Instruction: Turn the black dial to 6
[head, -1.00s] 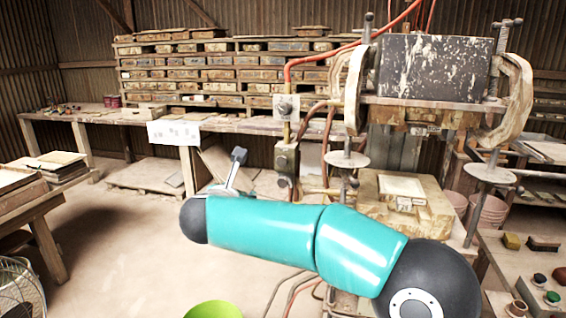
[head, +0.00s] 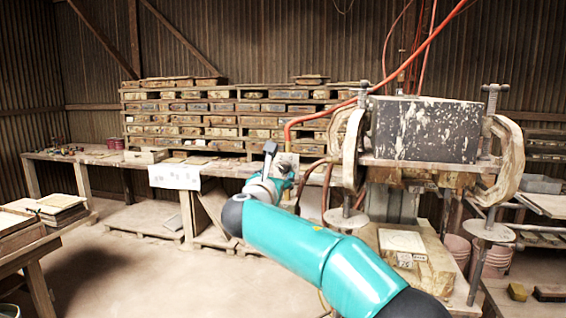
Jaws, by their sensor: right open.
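My right gripper (head: 275,161) is raised at the end of the teal arm. It is open, with one dark grey finger pointing up, and it appears empty. In the picture it overlaps the small control box (head: 290,158) on the left side of the tile press (head: 425,130). I cannot tell whether it touches the box. The black dial cannot be made out; my gripper and arm cover the lower part of the control post, and its number is not readable. My left gripper is not in view.
The press has a large speckled block on top and curved side clamps. An orange hose (head: 380,75) arches above the control box. A long workbench (head: 120,158) with stacked moulds (head: 190,120) stands behind. A table with tiles (head: 55,205) is at left. The floor between is clear.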

